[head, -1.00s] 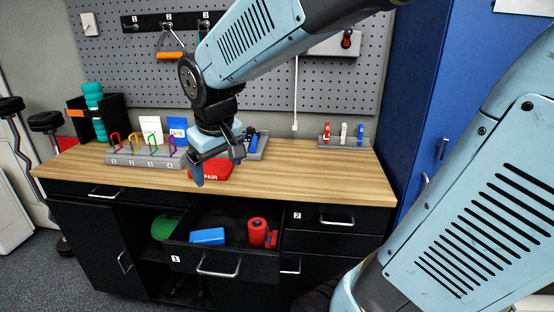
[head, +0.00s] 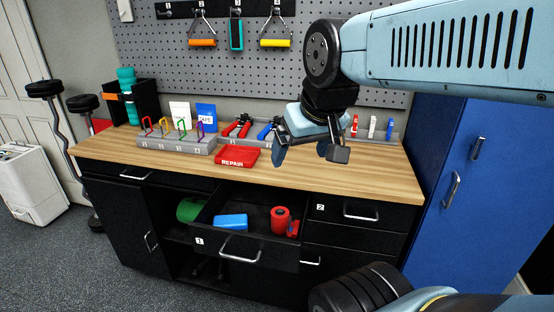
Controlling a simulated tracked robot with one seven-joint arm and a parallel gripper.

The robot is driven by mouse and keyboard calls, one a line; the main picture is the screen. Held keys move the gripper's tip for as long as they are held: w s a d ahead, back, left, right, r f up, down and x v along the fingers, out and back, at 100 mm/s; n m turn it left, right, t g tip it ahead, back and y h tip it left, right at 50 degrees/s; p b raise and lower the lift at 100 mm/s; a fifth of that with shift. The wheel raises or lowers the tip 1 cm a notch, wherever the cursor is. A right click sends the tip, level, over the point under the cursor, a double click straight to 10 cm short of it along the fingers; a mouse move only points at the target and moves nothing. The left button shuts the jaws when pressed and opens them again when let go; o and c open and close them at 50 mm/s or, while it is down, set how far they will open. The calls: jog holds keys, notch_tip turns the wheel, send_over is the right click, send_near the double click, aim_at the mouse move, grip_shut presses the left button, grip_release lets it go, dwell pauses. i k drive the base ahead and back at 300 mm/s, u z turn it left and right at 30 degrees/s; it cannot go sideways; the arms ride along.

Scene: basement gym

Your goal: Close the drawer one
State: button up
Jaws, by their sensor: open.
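Drawer one (head: 222,247), black with a white "1" label and a silver bar handle (head: 240,254), stands pulled out from the bench. Inside it lie a blue block-shaped item (head: 230,222) on the left and a red cylinder (head: 281,219) with a smaller red piece beside it on the right. My gripper (head: 308,158) is open and empty, its fingers pointing down above the right half of the wooden benchtop. It is above and to the right of the drawer, apart from the handle.
Drawer two (head: 360,213) is shut at right. A green round item (head: 190,209) sits on the open shelf. A blue cabinet (head: 450,200) stands at right.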

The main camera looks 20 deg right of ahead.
aim_at(259, 246)
jog(key=u, duration=0.9)
jog(key=k, duration=1.35)
jog(key=z, duration=0.3)
jog(key=i, duration=1.05)
jog(key=u, duration=0.05)
